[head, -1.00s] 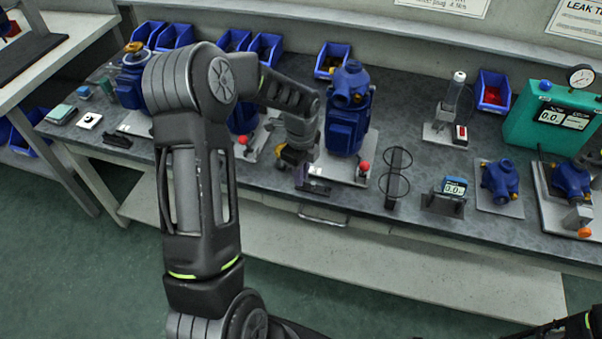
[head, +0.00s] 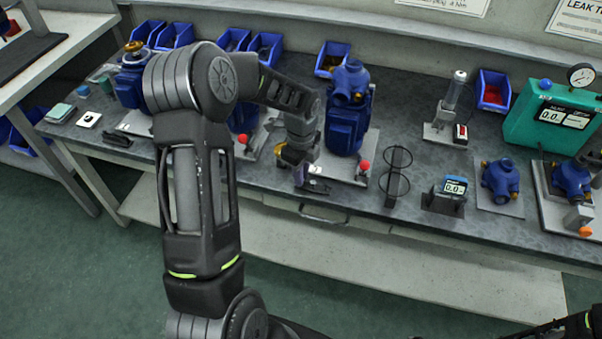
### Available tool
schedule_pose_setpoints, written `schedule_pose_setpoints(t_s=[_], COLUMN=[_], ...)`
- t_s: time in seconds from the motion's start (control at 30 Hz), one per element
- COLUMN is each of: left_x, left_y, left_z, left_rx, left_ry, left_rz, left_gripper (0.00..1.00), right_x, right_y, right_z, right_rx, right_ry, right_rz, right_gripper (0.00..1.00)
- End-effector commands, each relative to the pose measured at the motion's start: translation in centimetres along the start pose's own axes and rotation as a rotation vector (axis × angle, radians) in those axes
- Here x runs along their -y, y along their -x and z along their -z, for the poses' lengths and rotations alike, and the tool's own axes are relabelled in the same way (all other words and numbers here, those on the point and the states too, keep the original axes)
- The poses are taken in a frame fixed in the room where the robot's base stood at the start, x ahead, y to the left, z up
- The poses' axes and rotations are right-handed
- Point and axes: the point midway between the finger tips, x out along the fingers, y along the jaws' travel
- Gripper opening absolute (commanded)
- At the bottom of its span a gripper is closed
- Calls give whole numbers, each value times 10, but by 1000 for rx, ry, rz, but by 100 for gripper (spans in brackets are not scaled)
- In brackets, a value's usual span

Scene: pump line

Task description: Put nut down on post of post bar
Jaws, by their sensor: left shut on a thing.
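My left gripper (head: 300,176) points down at the front edge of the bench, just left of the blue pump in the middle. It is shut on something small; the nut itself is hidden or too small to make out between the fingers. A small dark bar-like piece (head: 318,187) lies on the bench just right of the fingertips. It may be the post bar, but its posts cannot be made out. Whether the held thing touches a post cannot be told. My right gripper is not in view; only a bit of that arm shows at the bottom right corner.
The tall blue pump (head: 347,115) stands on a plate close right of my gripper, with a red knob (head: 365,166) at its front. A wire-ring stand (head: 396,180) and a small display (head: 453,188) stand further right. Blue bins (head: 332,58) line the back.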

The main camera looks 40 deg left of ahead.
Motion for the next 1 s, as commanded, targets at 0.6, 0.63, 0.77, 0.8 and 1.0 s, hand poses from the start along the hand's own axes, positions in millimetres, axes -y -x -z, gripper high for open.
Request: schedule_pose_setpoints(t_s=[0.6, 0.63, 0.77, 0.8, 1.0], left_x=[0, 0, 0, 0, 0], left_y=[0, 0, 0, 0, 6], left_z=[0, 0, 0, 0, 0], left_rx=[0, 0, 0, 0, 0], left_ry=[0, 0, 0, 0, 0], left_rz=[0, 0, 0, 0, 0], left_gripper=[38, 38, 38, 38, 38], right_x=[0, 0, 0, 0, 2], right_y=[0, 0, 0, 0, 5], right_z=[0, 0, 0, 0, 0], right_rx=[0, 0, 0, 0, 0], right_ry=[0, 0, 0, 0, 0], right_rz=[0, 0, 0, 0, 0], right_gripper=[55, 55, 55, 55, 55])
